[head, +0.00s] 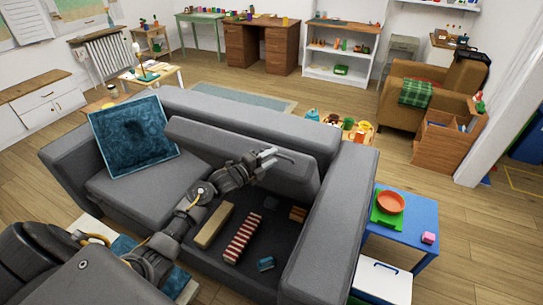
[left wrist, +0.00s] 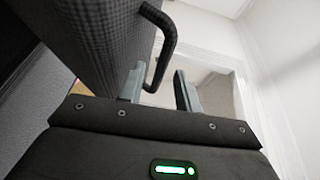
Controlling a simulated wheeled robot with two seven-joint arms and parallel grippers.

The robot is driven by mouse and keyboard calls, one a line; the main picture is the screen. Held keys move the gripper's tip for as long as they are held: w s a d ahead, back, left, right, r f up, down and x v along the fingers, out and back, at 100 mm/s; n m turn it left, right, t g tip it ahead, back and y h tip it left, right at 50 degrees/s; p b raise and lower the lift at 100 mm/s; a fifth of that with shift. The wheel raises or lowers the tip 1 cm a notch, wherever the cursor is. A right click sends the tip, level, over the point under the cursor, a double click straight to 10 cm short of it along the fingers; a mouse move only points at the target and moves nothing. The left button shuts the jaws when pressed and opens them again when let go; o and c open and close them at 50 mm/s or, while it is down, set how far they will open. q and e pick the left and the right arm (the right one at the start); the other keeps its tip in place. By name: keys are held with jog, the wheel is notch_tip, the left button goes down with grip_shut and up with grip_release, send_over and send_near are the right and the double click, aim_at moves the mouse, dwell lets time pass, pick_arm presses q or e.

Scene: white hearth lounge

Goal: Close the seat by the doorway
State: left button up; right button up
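The grey sofa (head: 330,225) has a raised seat on its right half, the side nearer the doorway (head: 496,105). This raised seat (head: 240,145) stands tilted up against the backrest, and the compartment (head: 270,215) below is open. In the left wrist view, a black loop handle (left wrist: 170,40) is fixed to the dark seat panel (left wrist: 95,40). My left gripper (head: 275,156) is at the raised seat's upper edge. In the left wrist view its fingers (left wrist: 160,90) are apart, with the handle's lower end between them. Contact with the handle is unclear. My right gripper is not in view.
The compartment holds a beige box (head: 214,225), a red-striped box (head: 243,238), a blue item (head: 265,263) and a brown item (head: 298,214). The left seat (head: 140,195) is down, with a blue cushion (head: 133,135). A blue table (head: 405,232) stands right of the sofa.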

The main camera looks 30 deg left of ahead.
pick_arm(q)
jog(key=shift+w+d, duration=0.15)
jog(key=shift+w, duration=0.15)
grip_shut()
